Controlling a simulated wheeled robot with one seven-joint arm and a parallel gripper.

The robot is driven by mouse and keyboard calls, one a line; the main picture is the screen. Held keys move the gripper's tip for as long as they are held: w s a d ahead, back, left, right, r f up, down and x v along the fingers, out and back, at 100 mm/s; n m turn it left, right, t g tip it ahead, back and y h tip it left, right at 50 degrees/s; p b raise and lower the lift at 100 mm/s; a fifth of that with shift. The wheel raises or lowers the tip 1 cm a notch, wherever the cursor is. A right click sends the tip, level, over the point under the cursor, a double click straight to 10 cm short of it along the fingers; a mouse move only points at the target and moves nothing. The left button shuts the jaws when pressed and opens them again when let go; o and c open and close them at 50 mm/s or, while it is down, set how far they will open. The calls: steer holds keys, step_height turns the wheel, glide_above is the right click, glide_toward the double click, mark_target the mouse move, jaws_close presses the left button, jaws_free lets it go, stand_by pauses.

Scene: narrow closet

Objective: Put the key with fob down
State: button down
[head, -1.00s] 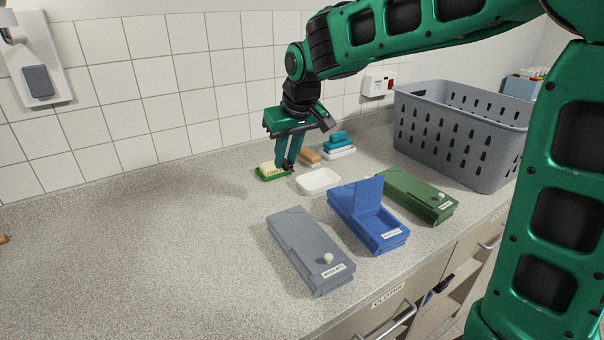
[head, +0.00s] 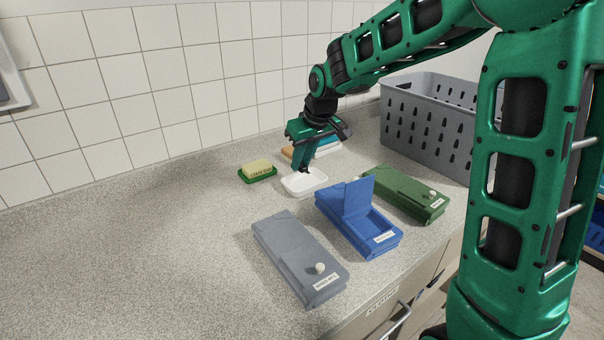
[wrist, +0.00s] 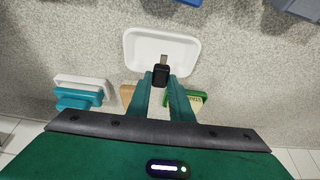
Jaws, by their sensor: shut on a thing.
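The key with fob is in the wrist view: a black fob (wrist: 161,74) with a short metal key end pointing away from the fingers. My gripper (wrist: 160,80) is shut on the fob. In the head view my gripper (head: 303,171) points down at the back part of a shallow white dish (head: 301,187), and the key is too small to make out. The wrist view shows the key in front of the dish (wrist: 136,46); whether it touches the dish I cannot tell.
A grey box (head: 290,255), an open blue box (head: 350,230) and a green box (head: 405,195) stand in front. A grey basket (head: 425,125) is right. The left counter is clear.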

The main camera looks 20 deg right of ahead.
mark_target(305, 166)
steer(key=shift+d+f, duration=0.25)
steer(key=shift+f, duration=0.1)
step_height(305, 166, down, 4)
steer(key=shift+r, duration=0.2)
steer(key=c, duration=1.6)
jaws_free()
steer(key=shift+r, duration=0.1)
steer(key=v, duration=1.2)
steer(key=shift+d, duration=0.1)
